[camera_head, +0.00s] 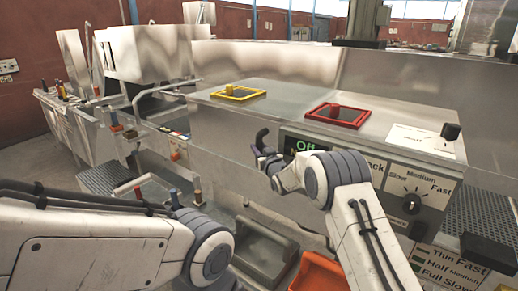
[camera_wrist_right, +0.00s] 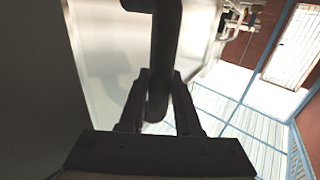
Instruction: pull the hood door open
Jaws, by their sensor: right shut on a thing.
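My right gripper (camera_head: 264,152) is in front of the steel filler machine (camera_head: 230,125), left of the lit "Off" display (camera_head: 306,146). In the right wrist view its two dark fingers (camera_wrist_right: 157,105) are shut around the lower end of a dark curved bar handle (camera_wrist_right: 165,45), one finger on each side. The handle runs up out of that view. A pale, shiny panel (camera_wrist_right: 105,60) lies behind the handle; I cannot tell for sure whether it is the hood door.
Yellow-framed (camera_head: 239,92) and red-framed (camera_head: 338,115) panels lie on the machine top. A speed dial (camera_head: 411,203) is at the right. A grey bin (camera_head: 264,250) and an orange bin (camera_head: 318,272) sit below. Levers (camera_head: 115,122) stand at the left.

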